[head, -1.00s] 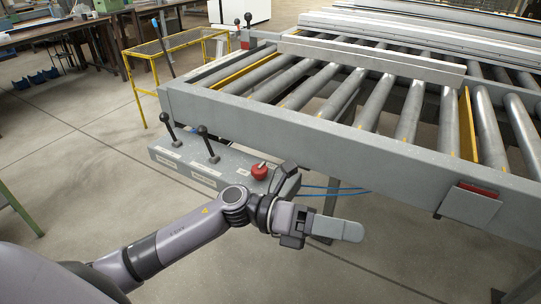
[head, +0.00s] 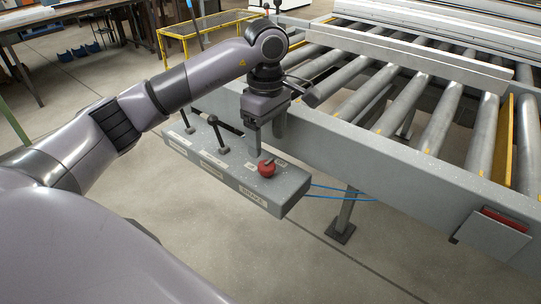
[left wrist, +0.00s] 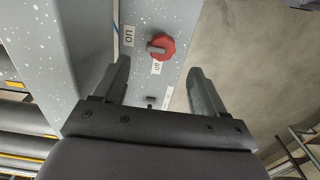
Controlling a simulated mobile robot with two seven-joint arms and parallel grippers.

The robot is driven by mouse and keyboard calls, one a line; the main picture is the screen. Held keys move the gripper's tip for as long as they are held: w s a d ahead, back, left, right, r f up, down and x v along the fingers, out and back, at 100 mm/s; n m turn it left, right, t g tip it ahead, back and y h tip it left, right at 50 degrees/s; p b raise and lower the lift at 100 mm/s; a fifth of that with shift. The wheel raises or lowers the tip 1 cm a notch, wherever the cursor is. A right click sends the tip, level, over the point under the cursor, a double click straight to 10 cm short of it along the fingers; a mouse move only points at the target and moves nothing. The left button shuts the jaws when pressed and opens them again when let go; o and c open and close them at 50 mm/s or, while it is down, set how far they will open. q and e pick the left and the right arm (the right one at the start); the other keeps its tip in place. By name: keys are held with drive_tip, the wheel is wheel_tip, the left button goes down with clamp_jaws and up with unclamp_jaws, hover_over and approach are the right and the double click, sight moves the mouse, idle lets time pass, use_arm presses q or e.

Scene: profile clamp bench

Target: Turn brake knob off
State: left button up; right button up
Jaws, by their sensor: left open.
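The brake knob (head: 267,168) is a round red knob with a light grey bar, on top of a grey control box (head: 290,193) whose front label appears to read BRAKE. In the left wrist view the knob (left wrist: 167,42) lies beyond the fingertips; the bar's end points left, towards the side with the "on" label (left wrist: 128,36). The "off" label (left wrist: 156,67) is just below the knob. My left gripper (head: 266,145) points down just behind the knob in the head view, open and empty; it also shows in the left wrist view (left wrist: 159,66). My right gripper is not in view.
Two black-knobbed levers (head: 217,130) stand on the box left of the knob. The roller conveyor's grey side beam (head: 390,165) runs close behind and right of my gripper. Blue cables (head: 340,193) leave the box on the right. Floor in front is clear.

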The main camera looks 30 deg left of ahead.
sight(267, 163)
use_arm(q)
wheel_tip(267, 163, down, 6)
drive_tip(key=shift+f+p, duration=0.15)
drive_tip(key=shift+p, duration=0.25)
drive_tip(key=c, duration=1.1)
drive_tip(key=shift+o, duration=0.2)
